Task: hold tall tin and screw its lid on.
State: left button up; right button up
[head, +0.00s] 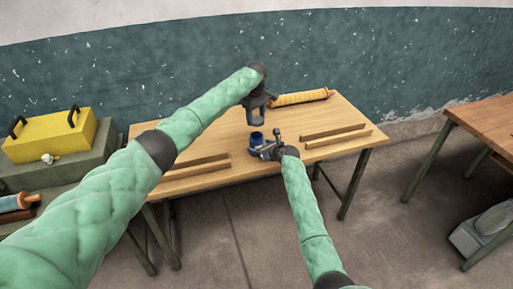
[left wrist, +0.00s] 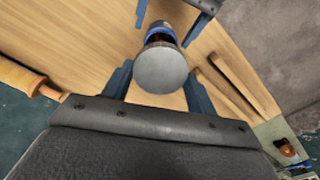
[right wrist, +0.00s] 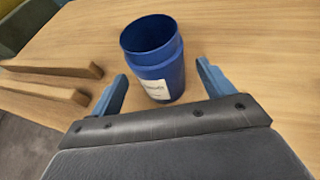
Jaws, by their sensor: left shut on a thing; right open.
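The tall tin (head: 256,137) is blue and stands upright on the wooden table. In the right wrist view the tin (right wrist: 155,62) shows an open top and a white label. My right gripper (head: 267,151) is open, with its fingers (right wrist: 160,88) either side of the tin's near side; I see a gap at each finger. My left gripper (head: 258,115) is above the tin, pointing down. In the left wrist view its fingers (left wrist: 160,85) are shut on a round grey lid (left wrist: 161,70). The lid covers part of the tin (left wrist: 160,32) below it.
Wooden strips lie on the table (head: 225,183) to the left (head: 195,175) and right (head: 335,131) of the tin. A yellow-orange roll (head: 300,97) lies at the back. A yellow case (head: 50,138) stands at the far left. Another table (head: 490,120) is at the right.

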jog(key=shift+x, duration=1.95)
jog(key=shift+c, duration=0.2)
jog(key=c, duration=1.4)
pick_arm(q)
jog(key=shift+f, duration=2.45)
pick_arm(e)
jog(key=shift+c, duration=0.2)
